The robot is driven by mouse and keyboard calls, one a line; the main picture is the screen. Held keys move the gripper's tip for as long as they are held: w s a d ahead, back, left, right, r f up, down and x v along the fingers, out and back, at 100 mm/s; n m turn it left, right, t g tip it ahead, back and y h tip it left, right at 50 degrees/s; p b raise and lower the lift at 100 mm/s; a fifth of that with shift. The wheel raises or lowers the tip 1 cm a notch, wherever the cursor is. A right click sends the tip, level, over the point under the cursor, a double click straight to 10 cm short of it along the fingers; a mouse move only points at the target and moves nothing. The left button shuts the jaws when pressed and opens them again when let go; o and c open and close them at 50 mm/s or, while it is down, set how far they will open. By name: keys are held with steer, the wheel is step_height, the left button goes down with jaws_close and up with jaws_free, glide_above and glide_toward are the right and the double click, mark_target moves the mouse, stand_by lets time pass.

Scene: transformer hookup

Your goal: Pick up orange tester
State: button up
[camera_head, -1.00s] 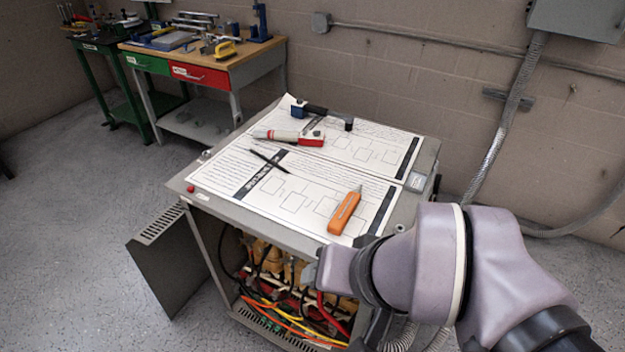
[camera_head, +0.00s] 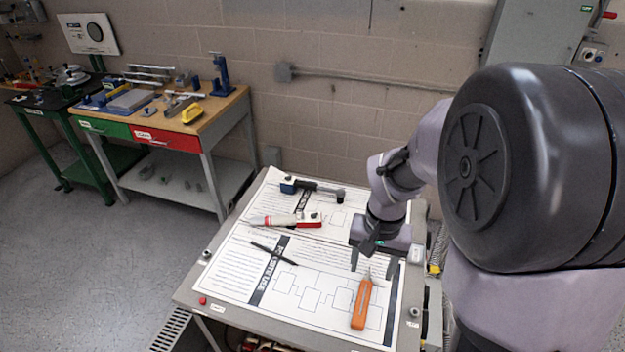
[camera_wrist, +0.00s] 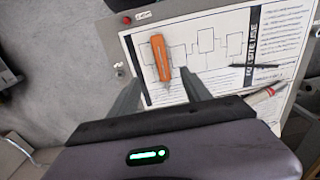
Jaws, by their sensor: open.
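The orange tester (camera_head: 361,304) lies on the printed sheet near the front right of the cabinet top, its thin metal tip pointing away from the front edge. My gripper (camera_head: 372,268) is open and empty, above the sheet by the tester's tip end. In the wrist view the tester (camera_wrist: 160,58) lies ahead of the two spread fingers (camera_wrist: 163,92), with its tip toward the gap between them. The fingers do not appear to touch it.
A black pen (camera_head: 273,252), a red-and-white tool (camera_head: 286,220) and a blue-and-black tool (camera_head: 312,188) lie on the sheets further left and back. A workbench (camera_head: 226,103) with tools stands behind at left. The cabinet's front left top is clear of tools.

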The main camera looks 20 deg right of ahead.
steer(key=b, duration=0.5)
glide_above(362, 305)
steer(key=f, duration=1.2)
steer(key=shift+s+f, duration=0.1)
steer(key=shift+s, duration=0.15)
steer(key=f, duration=0.2)
steer(key=f+b, duration=0.1)
steer(key=f, duration=0.1)
steer(key=f+b, duration=0.1)
steer(key=shift+w+f, duration=0.25)
steer(key=shift+f, duration=0.15)
steer(key=shift+r, duration=0.15)
steer(key=shift+c, duration=1.2)
jaws_close()
